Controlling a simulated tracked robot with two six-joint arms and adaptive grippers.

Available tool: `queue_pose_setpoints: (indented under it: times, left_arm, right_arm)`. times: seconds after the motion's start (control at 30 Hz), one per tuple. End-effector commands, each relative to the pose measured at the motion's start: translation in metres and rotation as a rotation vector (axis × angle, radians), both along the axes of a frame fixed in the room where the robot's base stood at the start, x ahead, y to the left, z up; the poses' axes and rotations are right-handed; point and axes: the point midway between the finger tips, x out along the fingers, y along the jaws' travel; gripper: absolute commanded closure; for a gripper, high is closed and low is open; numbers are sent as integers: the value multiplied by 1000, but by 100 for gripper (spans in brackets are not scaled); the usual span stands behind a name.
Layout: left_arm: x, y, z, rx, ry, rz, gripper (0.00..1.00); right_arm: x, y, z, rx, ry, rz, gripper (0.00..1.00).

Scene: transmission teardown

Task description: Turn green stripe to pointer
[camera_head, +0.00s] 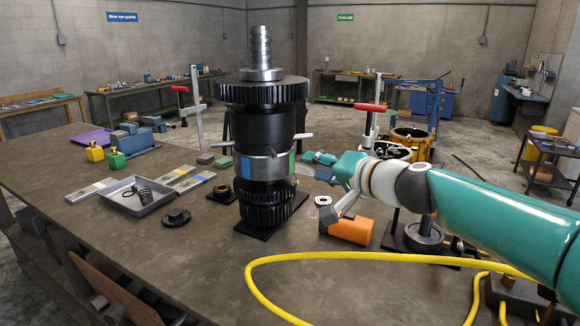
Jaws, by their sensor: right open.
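A tall black transmission stack (262,125) stands upright on a dark plate on the bench, with a ribbed grey shaft on top. A silver collar (268,165) with side handles circles its middle. The collar carries a green stripe (292,161) on its right side and a blue stripe (245,167) at its front left. I cannot clearly make out a pointer. My right gripper (319,180), on a teal arm from the right, is open just right of the collar, apparently apart from it. My left gripper is not in view.
A yellow hose (285,258) loops over the bench front. An orange block-like thing (351,229) lies below my right gripper. A grey tray (142,195) with a spring and a black gear (176,218) lie left of the stack. The front left bench (130,250) has clear room.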

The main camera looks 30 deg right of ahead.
Motion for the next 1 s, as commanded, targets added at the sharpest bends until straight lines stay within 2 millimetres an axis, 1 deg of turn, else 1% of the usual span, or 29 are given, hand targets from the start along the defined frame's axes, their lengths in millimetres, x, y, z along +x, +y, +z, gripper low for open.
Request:
queue_pose_setpoints:
  times: [0.17,0.27,0.5,0.7,0.83,1.0]
  left_arm:
    - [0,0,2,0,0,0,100]
    - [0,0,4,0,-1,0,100]
    - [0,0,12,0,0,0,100]
    - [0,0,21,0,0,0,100]
    - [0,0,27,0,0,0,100]
    - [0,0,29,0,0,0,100]
  right_arm:
    - [21,3,-4,3,2,6,59]
    - [40,5,-8,1,3,7,59]
    - [91,10,-19,2,4,7,59]
    - [131,13,-27,0,4,8,59]
    - [148,15,-30,1,3,7,59]
    - [161,16,-34,-1,2,7,59]
